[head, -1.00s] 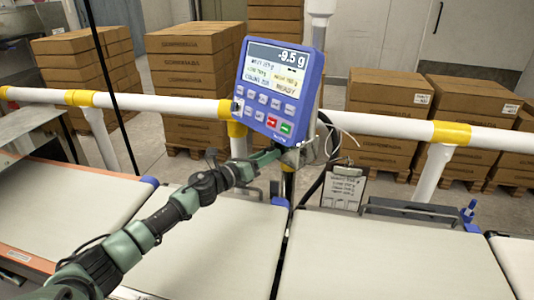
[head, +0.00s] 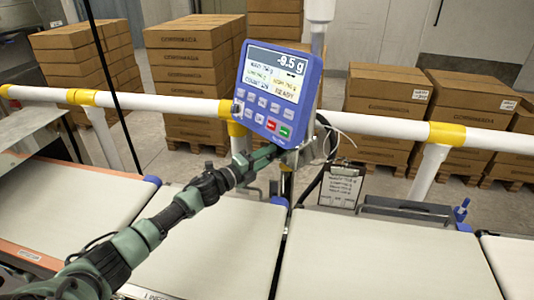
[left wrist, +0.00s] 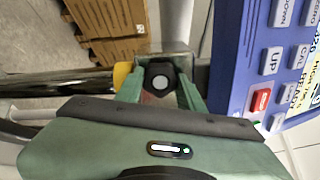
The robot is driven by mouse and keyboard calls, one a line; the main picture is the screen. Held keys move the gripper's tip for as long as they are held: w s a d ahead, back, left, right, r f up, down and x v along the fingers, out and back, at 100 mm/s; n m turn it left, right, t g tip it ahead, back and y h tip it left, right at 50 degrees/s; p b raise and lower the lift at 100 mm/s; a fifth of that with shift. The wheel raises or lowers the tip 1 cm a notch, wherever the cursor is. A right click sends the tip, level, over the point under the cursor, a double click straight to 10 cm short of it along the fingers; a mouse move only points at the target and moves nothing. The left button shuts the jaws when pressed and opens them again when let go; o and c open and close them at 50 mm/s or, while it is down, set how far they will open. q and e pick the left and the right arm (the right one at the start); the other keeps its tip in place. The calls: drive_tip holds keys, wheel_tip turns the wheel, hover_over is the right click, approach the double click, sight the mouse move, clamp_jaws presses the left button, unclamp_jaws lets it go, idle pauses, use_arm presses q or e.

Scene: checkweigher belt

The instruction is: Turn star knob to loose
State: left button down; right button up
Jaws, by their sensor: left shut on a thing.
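A dark round knob with a paler centre (left wrist: 160,77) sits between the fingers of my left gripper (left wrist: 160,88) in the left wrist view. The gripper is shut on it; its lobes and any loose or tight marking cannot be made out. In the head view my left gripper (head: 277,155) reaches to the bracket (head: 296,154) under the blue weighing display (head: 279,92), where the knob is hidden. The display is tilted on its post and reads -9.5 g. My right gripper is not in view.
Pale conveyor belts (head: 355,252) run across the front, below my left arm. A white guard rail (head: 385,126) with yellow joints crosses behind the display. A clipboard (head: 341,187) hangs right of the bracket. Stacked cartons (head: 388,108) stand behind the rail.

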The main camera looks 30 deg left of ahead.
use_arm(q)
drive_tip(key=shift+n+p, duration=0.4)
drive_tip(key=shift+n, duration=0.7)
drive_tip(key=c, duration=0.9)
unclamp_jaws()
drive_tip(key=shift+a, duration=0.1)
drive_tip(key=shift+b+v, duration=0.7)
drive_tip(key=shift+v, duration=3.2)
